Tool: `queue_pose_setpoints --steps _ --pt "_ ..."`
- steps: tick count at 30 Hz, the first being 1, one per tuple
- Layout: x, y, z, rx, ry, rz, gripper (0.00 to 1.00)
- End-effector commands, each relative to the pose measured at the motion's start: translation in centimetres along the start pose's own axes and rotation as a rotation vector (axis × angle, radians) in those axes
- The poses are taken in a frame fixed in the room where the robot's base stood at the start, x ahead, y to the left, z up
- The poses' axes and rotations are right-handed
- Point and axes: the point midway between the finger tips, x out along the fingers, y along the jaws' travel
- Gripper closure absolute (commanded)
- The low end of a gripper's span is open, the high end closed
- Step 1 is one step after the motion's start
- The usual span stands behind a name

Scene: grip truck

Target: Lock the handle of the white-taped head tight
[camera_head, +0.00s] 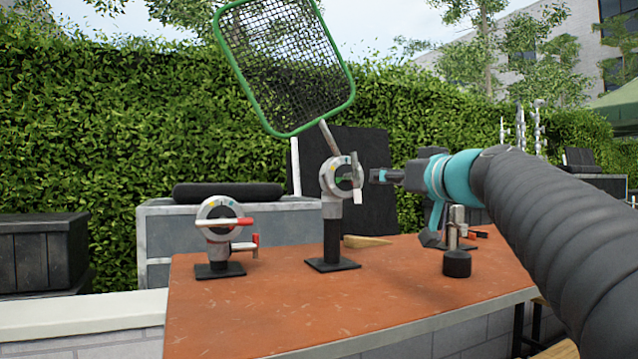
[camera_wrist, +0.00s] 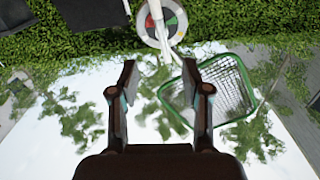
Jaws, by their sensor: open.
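The white-taped head (camera_head: 334,180) stands upright on a post with a black base, holding a green-framed net (camera_head: 352,85) that rises to the upper left. Its handle (camera_head: 357,195) has a white end hanging down at the front right of the dial. My gripper (camera_head: 381,176) is just right of this head, apart from it as far as I can tell. In the wrist view my gripper (camera_wrist: 160,75) is open and empty. The dial (camera_wrist: 153,24) and a pale handle (camera_wrist: 161,45) lie beyond the fingertips, and the net (camera_wrist: 222,88) shows at the right.
A second head (camera_head: 207,227) with red-tipped handles stands at the left of the orange table (camera_head: 290,318). A black cylinder with metal posts (camera_head: 457,262) stands at the right, below my arm. A wooden wedge (camera_head: 366,241) lies behind the middle base. The table's front is clear.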

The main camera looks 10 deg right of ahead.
Motion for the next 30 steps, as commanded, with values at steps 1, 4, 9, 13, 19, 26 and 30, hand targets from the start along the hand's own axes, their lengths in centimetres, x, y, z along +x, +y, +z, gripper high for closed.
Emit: queue_pose_setpoints --steps 1,4,9,13,19,26,30 --pt "0.5 -0.1 -0.1 0.0 0.0 -0.003 0.53" --pt "1.8 -0.2 -0.1 0.001 -0.002 -0.005 0.53" --pt "5.0 -0.3 -0.1 0.001 -0.004 -0.007 0.53" --pt "7.4 -0.3 -0.1 0.001 -0.004 -0.006 0.53" --pt "10.8 -0.3 -0.1 0.001 -0.004 -0.005 0.53" --pt "13.1 -0.2 0.0 0.001 -0.003 -0.003 0.53" --pt "13.5 -0.2 0.1 0.001 -0.002 -0.002 0.53"
